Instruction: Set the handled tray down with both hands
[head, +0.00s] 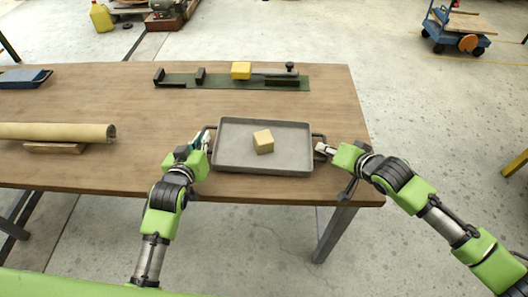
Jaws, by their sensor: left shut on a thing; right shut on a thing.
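The handled tray (228,157) is grey and shallow, with a dark handle at each short end. It appears level at the front right of the wooden table; I cannot tell whether it touches the tabletop. A light wooden block (263,142) sits inside it, near the middle. My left gripper (205,140) is shut on the tray's left handle. My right gripper (322,149) is shut on the right handle. The fingers partly hide both handles.
The wooden table (150,160) has free room left of the tray. A tan roll (55,132) lies on a wooden support at the left. Behind the tray is a green strip (220,80) with dark blocks and a yellow block (241,70). A blue-grey object (25,78) lies far left.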

